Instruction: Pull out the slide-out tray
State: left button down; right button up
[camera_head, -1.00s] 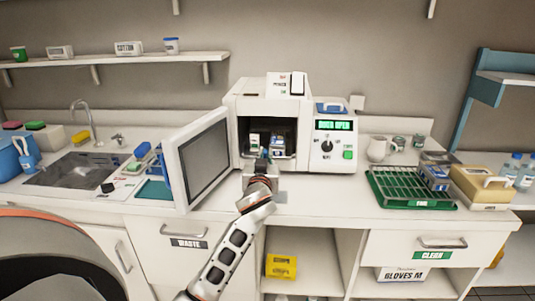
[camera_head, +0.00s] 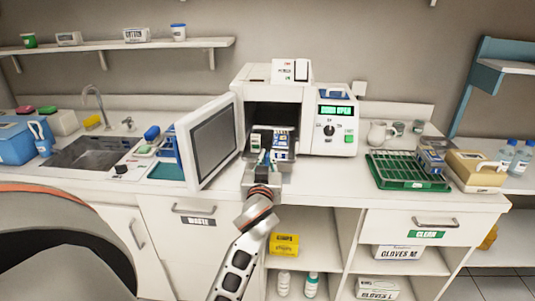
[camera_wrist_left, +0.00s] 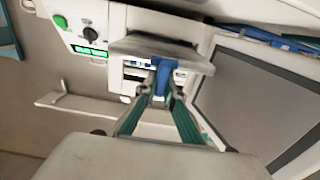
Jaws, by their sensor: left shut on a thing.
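The slide-out tray (camera_head: 285,165) sticks out of the open front of the white machine (camera_head: 303,98), with small blue and white packs (camera_head: 280,146) on it. My left gripper (camera_head: 263,168) is at the tray's front edge. In the left wrist view, which is turned over, its fingers (camera_wrist_left: 160,88) are shut on a blue handle (camera_wrist_left: 162,75) under the grey tray (camera_wrist_left: 155,48). The fingers partly hide the handle. The machine's door (camera_head: 208,140) is swung open to the left. My right gripper is not in view.
A green rack (camera_head: 405,172) and a tan box (camera_head: 475,170) stand on the counter at the right. A sink (camera_head: 88,152) is at the left. The counter in front of the machine's right side is clear. A padded chair (camera_head: 60,245) is at the lower left.

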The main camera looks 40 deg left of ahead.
pick_arm(q)
jog(key=c, duration=2.1)
grip_release()
jog(key=shift+c, duration=0.2)
jog(key=shift+r, duration=0.1)
notch_tip(320, 180, up, 10)
jog(key=shift+f, duration=0.1)
